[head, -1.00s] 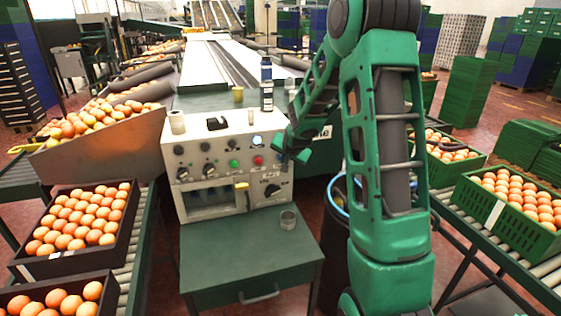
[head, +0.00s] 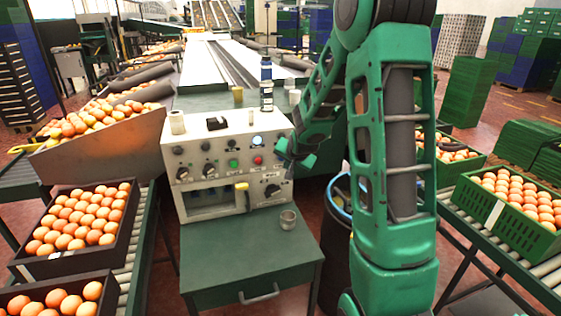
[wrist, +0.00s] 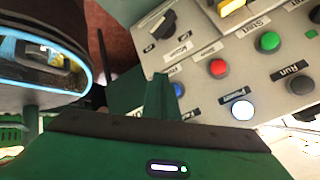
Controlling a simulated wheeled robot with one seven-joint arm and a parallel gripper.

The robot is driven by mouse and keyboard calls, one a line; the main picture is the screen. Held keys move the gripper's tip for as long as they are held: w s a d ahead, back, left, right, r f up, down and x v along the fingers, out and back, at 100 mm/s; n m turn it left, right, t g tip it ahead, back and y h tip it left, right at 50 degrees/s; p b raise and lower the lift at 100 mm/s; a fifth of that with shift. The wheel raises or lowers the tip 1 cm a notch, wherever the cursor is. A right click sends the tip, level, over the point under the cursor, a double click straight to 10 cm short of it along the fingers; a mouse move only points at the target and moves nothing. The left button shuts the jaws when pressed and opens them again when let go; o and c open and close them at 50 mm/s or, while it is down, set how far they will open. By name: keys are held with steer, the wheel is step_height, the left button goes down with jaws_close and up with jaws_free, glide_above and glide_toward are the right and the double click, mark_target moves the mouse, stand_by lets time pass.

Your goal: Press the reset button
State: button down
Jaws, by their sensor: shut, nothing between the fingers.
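The control panel (head: 215,148) is a beige box on a green stand, with knobs, buttons and a white lit lamp. In the wrist view, a blue button (wrist: 179,89) shows just beside my fingertips, partly covered by them. The small label by it is too unclear to read, so I cannot tell surely that it is the reset button. A red button (wrist: 218,68), a green button (wrist: 269,41) and the lit lamp (wrist: 242,110) lie to its right. My gripper (wrist: 163,97) is shut and empty, at the panel's right edge in the head view (head: 284,163). Contact cannot be told.
A black rotary knob (wrist: 161,23) sits on the panel near the gripper. A small cup (head: 288,219) stands on the green stand. A dark bin (head: 335,235) with a blue rim stands right of it.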

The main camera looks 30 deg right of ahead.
steer(key=shift+s+a, duration=0.2)
steer(key=shift+s, duration=0.4)
steer(key=shift+s+a, duration=0.15)
steer(key=shift+s, duration=0.45)
steer(key=s+a+r+n+g+y, duration=0.1)
steer(key=s+a+r+g, duration=0.1)
steer(key=s, duration=1.1)
steer(key=s+a+r+n+g+y, duration=0.1)
steer(key=s+a+r+n+g, duration=0.1)
steer(key=s, duration=1.1)
steer(key=s+a+r+n+g+y, duration=0.1)
steer(key=s+a, duration=0.5)
steer(key=s, duration=0.6)
step_height(320, 180, up, 3)
steer(key=n+g, duration=0.1)
steer(key=g, duration=0.2)
steer(key=shift+s, duration=0.4)
steer(key=shift+f, duration=0.1)
steer(key=shift+w+f, duration=0.25)
steer(key=shift+w, duration=0.4)
